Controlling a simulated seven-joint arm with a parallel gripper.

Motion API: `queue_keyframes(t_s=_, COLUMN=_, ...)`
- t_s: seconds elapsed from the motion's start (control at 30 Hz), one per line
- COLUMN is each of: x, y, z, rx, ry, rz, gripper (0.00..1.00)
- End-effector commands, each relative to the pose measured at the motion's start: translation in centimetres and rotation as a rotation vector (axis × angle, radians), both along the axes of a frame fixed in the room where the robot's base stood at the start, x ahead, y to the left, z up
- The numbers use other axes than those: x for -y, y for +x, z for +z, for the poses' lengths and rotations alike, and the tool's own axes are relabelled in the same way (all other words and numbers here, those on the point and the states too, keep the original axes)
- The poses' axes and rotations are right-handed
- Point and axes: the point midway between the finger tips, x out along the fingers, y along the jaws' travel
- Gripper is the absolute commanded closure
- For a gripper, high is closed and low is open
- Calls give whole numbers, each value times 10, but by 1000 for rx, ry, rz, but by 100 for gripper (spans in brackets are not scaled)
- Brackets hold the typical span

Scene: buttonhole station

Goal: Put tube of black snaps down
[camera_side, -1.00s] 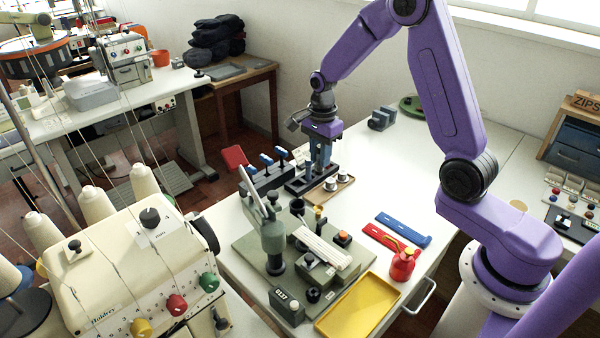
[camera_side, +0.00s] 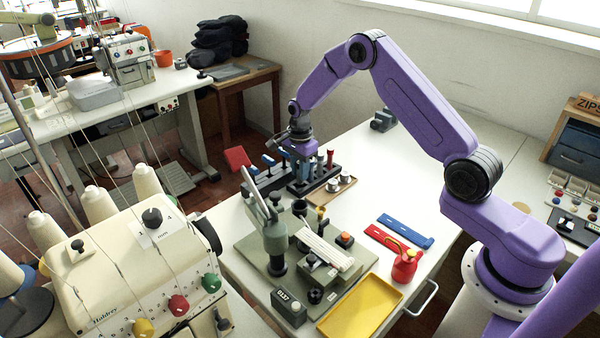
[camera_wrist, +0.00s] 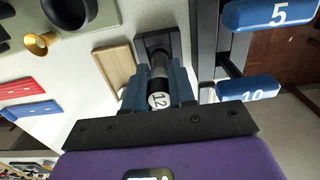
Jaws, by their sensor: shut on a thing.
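A black tube (camera_wrist: 158,66) with a pale round end marked 12 stands between the blue fingers of my gripper (camera_wrist: 158,84) in the wrist view. My gripper is shut on it. The tube's far end meets the dark rack (camera_wrist: 155,40); I cannot tell how deep it sits. In the side view my gripper (camera_side: 303,176) is low over the left part of the rack (camera_side: 314,191), and the held tube is hard to make out there. A red-topped tube (camera_side: 330,158) stands upright in the rack, to the right of my gripper.
The green press base (camera_side: 250,250) is nearer.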

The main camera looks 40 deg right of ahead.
Motion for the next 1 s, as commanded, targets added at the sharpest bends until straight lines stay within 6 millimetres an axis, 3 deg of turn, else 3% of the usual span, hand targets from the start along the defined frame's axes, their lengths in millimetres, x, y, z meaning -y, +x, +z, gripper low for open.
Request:
queue_keyframes(t_s=0.13, x=0, y=0, z=-12, rx=1, ry=0, rz=0, gripper=100)
queue_keyframes(t_s=0.53, x=0, y=0, z=-16, rx=2, ry=0, rz=0, gripper=100)
queue_keyframes(t_s=0.57, x=0, y=0, z=-15, rx=3, ry=0, rz=0, gripper=69)
queue_keyframes(t_s=0.6, x=0, y=0, z=-15, rx=3, ry=0, rz=0, gripper=56)
queue_keyframes(t_s=0.63, x=0, y=0, z=-15, rx=3, ry=0, rz=0, gripper=50)
queue_keyframes(t_s=1.0, x=0, y=0, z=-11, rx=3, ry=0, rz=0, gripper=50)
